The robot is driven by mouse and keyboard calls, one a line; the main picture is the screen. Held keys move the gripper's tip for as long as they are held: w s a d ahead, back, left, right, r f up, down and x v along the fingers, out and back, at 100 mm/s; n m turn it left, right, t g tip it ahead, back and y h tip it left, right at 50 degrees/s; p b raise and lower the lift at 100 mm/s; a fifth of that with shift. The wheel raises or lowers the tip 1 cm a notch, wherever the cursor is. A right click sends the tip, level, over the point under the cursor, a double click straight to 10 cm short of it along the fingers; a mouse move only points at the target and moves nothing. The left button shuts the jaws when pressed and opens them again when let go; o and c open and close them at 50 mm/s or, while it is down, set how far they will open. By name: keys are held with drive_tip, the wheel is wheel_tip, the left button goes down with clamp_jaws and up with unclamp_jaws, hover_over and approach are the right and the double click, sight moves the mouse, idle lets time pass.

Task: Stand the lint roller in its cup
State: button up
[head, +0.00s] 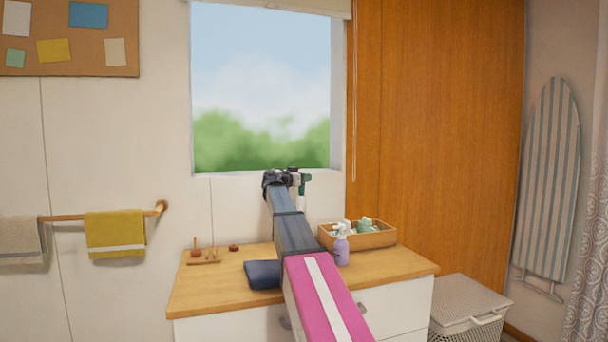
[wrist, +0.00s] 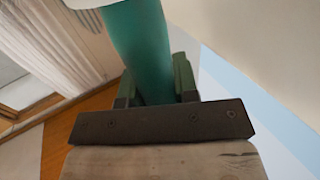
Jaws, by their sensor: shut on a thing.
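The lint roller shows in the head view as a green handle with a white part below it (head: 302,195), held in the air above the back of the wooden counter (head: 215,289). In the wrist view its green handle (wrist: 140,50) runs between the fingers, with a white part at the top edge. My gripper (head: 301,178) is shut on the green handle, in front of the window's lower edge; its fingers flank the handle in the wrist view (wrist: 156,85). I cannot make out the roller's cup; my arm hides part of the counter.
On the counter's left are a small wooden stand (head: 204,258), a small brown round item (head: 234,247) and a folded navy cloth (head: 262,274). Right of my arm stand a purple spray bottle (head: 341,251) and a wooden tray (head: 376,241) with bottles. A lidded hamper (head: 470,302) stands at right.

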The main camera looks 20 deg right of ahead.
sight(304, 196)
drive_tip(key=shift+f, duration=4.1)
drive_tip(key=o, duration=1)
drive_tip(key=shift+a, duration=0.1)
drive_tip(key=v, duration=1)
drive_tip(key=shift+s+a, duration=0.15)
drive_tip(key=shift+a, duration=0.15)
